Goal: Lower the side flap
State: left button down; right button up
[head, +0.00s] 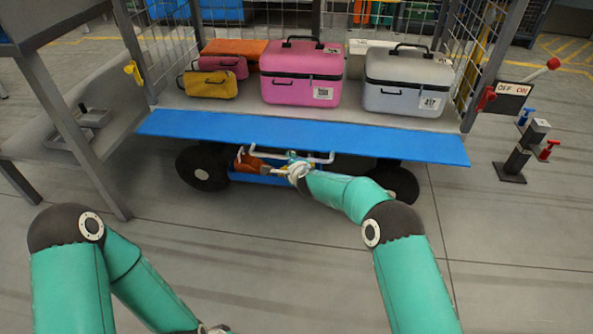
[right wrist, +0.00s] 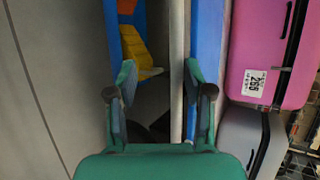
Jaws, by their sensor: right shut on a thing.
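The side flap (head: 300,136) is a long blue panel along the front edge of the cart's deck, standing out towards me and looking roughly level. A pale bar handle (head: 262,149) shows just below its front edge. My right gripper (head: 296,170) is at this handle, under the flap. In the right wrist view, the grey bar (right wrist: 178,45) runs between the fingers of my right gripper (right wrist: 160,85), beside the blue flap (right wrist: 208,45). My right gripper is shut on the bar. My left gripper (head: 213,329) only just shows at the bottom edge; its fingers are hidden.
On the deck stand a pink case (head: 300,90), a grey case (head: 405,95) and soft bags (head: 210,84). Below the flap are a blue lower tray (head: 245,178) and dark wheels (head: 203,168). A lever post (head: 517,155) stands right. The floor in front is clear.

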jog(key=v, duration=1.1)
dwell(0.3)
jog(key=s+d+f+m+g+h+p, duration=0.1)
jog(key=s+d+f+g+h+p, duration=0.2)
jog(key=d+f, duration=0.5)
jog(key=s+d+f+n+g+y, duration=0.1)
jog(key=s+d+f, duration=0.15)
jog(key=s, duration=0.35)
jog(key=s+d+f+n+g, duration=0.1)
jog(key=s+d+f, duration=0.15)
jog(key=s, duration=0.25)
jog(key=s+a+f+n+g+y+p, duration=0.1)
jog(key=s+a+f+n+g, duration=0.15)
jog(key=s+n, duration=0.75)
jog(key=s+a+f+n+g+y+p, duration=0.15)
jog(key=s+n+g, duration=0.25)
jog(key=s, duration=1.2)
notch_tip(320, 180, up, 37)
jog(key=p, duration=3.7)
jog(key=shift+w+d+n, duration=0.25)
jog(key=shift+d+n, duration=0.05)
